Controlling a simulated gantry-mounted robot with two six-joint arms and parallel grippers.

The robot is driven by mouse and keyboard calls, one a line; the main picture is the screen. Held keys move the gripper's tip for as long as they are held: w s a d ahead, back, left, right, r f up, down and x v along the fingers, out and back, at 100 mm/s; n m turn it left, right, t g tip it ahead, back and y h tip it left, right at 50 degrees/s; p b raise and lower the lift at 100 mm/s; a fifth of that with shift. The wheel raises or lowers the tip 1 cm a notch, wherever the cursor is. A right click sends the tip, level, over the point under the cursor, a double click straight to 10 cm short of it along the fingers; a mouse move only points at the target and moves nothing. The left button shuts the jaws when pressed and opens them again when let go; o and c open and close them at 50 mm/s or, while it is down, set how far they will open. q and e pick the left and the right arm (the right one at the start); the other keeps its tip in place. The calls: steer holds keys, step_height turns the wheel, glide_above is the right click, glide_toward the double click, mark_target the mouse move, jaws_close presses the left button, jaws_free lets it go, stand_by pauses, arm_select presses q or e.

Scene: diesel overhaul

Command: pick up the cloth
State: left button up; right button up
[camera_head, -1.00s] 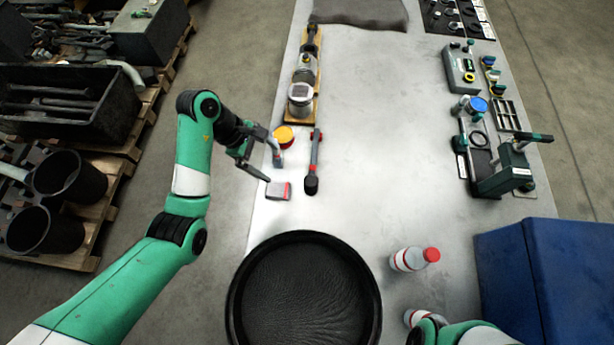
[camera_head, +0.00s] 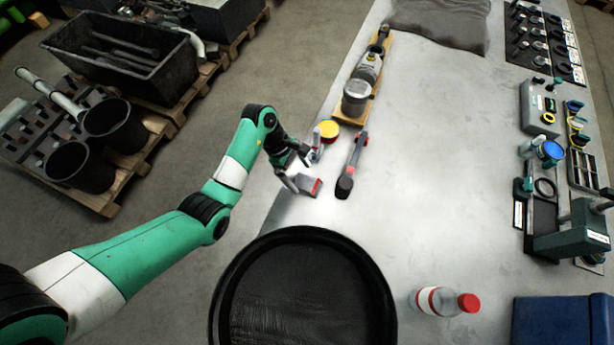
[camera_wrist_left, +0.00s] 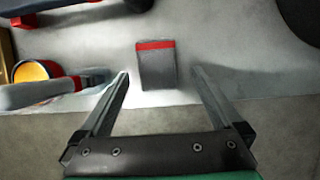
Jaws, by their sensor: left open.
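A small flat grey rectangle with a red band at one end, which looks like a folded cloth (camera_head: 309,186), lies on the left edge of the bench. In the left wrist view the cloth (camera_wrist_left: 157,66) lies ahead between the two finger lines, red band away from me. My left gripper (camera_head: 301,172) is open and empty, its fingers close to the cloth on either side. I cannot tell the exact height of the fingertips above the bench. My right gripper is not in view.
A yellow-topped can (camera_head: 328,130) and a red-and-black tool (camera_head: 352,168) lie close by. A black round tray (camera_head: 235,270) stands in front, with a red-capped bottle (camera_head: 446,301) to its right. A larger grey sheet (camera_head: 440,22) lies at the far end. The bench middle is clear.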

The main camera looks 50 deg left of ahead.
mark_target(306, 183)
arm_select(q)
steer(key=b+x, duration=0.1)
steer(key=x, duration=0.1)
steer(key=b+x, duration=0.1)
steer(key=x, duration=0.2)
steer(key=shift+w+a+f, duration=0.15)
steer(key=shift+a+f, duration=0.05)
steer(key=shift+r, duration=0.1)
steer(key=c, duration=1.4)
steer(key=shift+r+p, duration=0.3)
steer(key=shift+r, duration=0.15)
steer(key=shift+c, duration=0.2)
step_height(306, 183, up, 3)
steer(key=shift+w+f+p, duration=0.1)
steer(key=shift+f+p, duration=0.1)
steer(key=shift+p, duration=0.35)
steer(key=s+d+r+p, duration=0.8)
steer(key=s+r+p, duration=0.1)
steer(key=s, duration=0.3)
step_height(306, 183, up, 15)
steer(key=p, duration=1.4)
steer(key=shift+r, duration=0.25)
steer(key=shift+w+a, duration=0.15)
steer(key=shift+w, duration=0.05)
